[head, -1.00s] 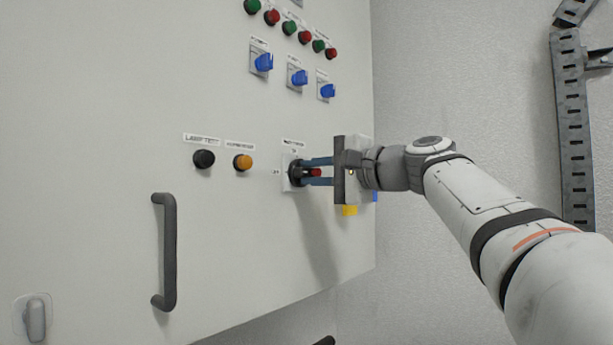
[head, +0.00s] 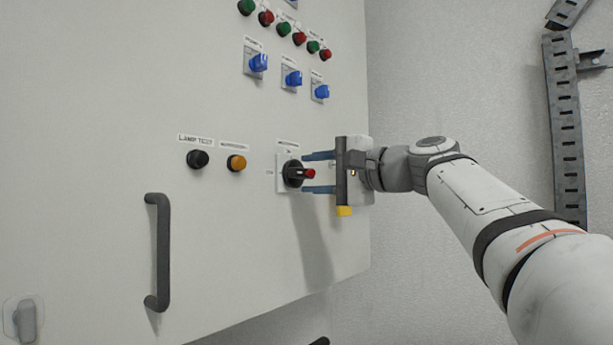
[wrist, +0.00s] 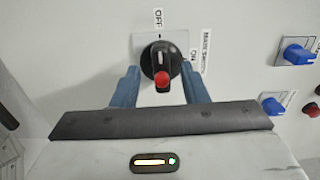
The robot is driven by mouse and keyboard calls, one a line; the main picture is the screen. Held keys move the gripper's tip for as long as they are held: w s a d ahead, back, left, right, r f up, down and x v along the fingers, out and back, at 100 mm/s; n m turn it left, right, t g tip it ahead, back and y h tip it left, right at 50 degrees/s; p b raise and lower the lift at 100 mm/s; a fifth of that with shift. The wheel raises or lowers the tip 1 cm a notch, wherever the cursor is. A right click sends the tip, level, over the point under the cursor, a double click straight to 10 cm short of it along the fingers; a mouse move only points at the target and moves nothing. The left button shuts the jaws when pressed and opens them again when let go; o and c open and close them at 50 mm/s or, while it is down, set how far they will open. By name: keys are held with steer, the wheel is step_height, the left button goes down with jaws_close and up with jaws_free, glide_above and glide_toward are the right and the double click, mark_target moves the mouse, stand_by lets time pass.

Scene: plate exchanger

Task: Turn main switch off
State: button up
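The main switch (head: 292,173) is a black rotary knob with a red-tipped handle on a pale square plate. In the head view its handle lies level, red tip to the right. In the wrist view the main switch (wrist: 161,58) has its red tip toward my gripper body and its other end toward the OFF label (wrist: 158,17); the ON label (wrist: 192,68) is to the right. My gripper (head: 304,173) is open, one blue finger above and one below the handle. In the wrist view my gripper (wrist: 161,72) shows gaps between both fingers and the handle.
A black button (head: 198,159) and an orange button (head: 236,163) are left of the switch. Blue rotary switches (head: 291,78) and green and red buttons are above. A dark door handle (head: 160,252) stands out at lower left. The cabinet front around the switch is flat.

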steer(key=v, duration=0.6)
steer(key=shift+s+d+b, duration=0.25)
steer(key=shift+b, duration=0.15)
steer(key=shift+f, duration=0.1)
step_height(320, 180, down, 16)
steer(key=g+h+p, duration=0.2)
steer(key=h, duration=0.3)
steer(key=s+d+f+n+g+h, duration=0.2)
steer(key=s+f, duration=0.4)
steer(key=f, duration=0.5)
steer(key=s+d+f+n+g+h+p, duration=0.1)
steer(key=s+d+f+n+g+h, duration=0.1)
steer(key=s+f, duration=0.5)
steer(key=s+d+f+n+g+h+p, duration=0.1)
steer(key=s+f, duration=0.6)
steer(key=f, duration=0.9)
steer(key=d+n+g+h, duration=0.1)
steer(key=d+n+h, duration=0.1)
steer(key=d+h, duration=0.1)
steer(key=shift+s+d+h, duration=0.2)
steer(key=shift+h, duration=0.4)
steer(key=shift+n, duration=0.3)
